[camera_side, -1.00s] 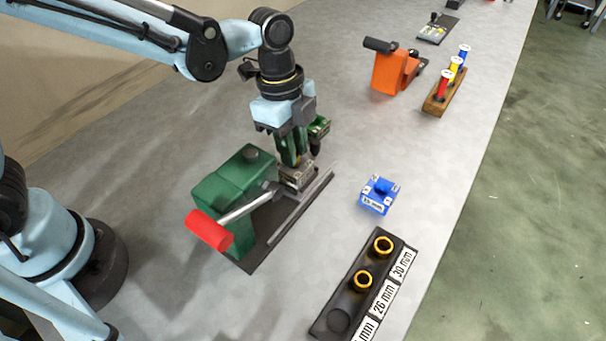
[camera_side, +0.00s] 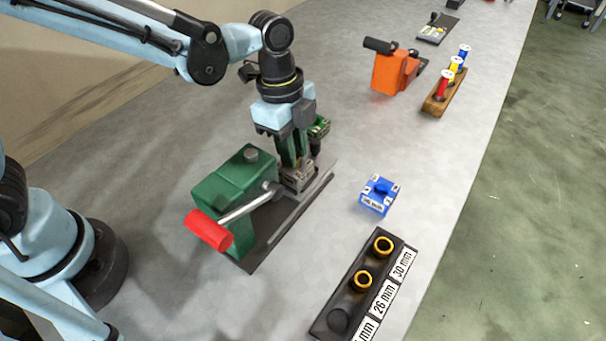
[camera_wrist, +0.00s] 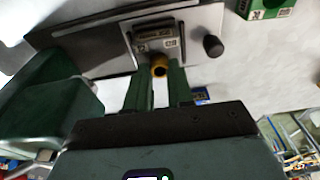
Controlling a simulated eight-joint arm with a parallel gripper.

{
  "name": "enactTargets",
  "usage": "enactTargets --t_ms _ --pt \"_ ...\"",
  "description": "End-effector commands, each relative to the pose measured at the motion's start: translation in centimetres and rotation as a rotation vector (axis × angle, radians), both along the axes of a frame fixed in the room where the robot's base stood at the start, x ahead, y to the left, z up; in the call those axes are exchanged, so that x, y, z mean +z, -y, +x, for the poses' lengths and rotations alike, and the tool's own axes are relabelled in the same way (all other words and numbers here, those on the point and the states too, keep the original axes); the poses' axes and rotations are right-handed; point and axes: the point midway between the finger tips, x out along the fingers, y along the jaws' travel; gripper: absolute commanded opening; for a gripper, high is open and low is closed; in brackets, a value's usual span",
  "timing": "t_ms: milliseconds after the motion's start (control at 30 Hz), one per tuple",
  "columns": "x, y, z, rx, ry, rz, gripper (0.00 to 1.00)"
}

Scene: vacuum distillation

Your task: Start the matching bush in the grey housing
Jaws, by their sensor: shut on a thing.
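My gripper (camera_side: 294,165) is shut on a bush and points down at the grey housing (camera_side: 299,181) on the bed of the green press. In the wrist view the bush (camera_wrist: 159,66) shows as a yellow ring between the fingertips (camera_wrist: 160,82), at the near edge of the grey housing (camera_wrist: 157,40). The housing's label is too blurred to read. I cannot tell whether the bush touches the housing's bore or is still above it; the fingers hide it in the side view.
The green press (camera_side: 232,180) with its red handle (camera_side: 208,230) stands left of my gripper. A blue housing (camera_side: 377,196) lies to the right, a green housing (camera_side: 319,127) behind. A black rack (camera_side: 345,298) holds two yellow-rimmed bushes; its nearest place is empty. An orange tool (camera_side: 390,72) is farther back.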

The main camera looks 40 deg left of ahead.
Motion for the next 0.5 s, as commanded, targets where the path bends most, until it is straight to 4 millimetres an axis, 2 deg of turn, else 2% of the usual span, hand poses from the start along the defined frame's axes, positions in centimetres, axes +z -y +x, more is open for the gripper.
enactTargets --t_ms 500 --pt "-0.59 0.00 0.01 0.000 0.000 0.000 0.00"
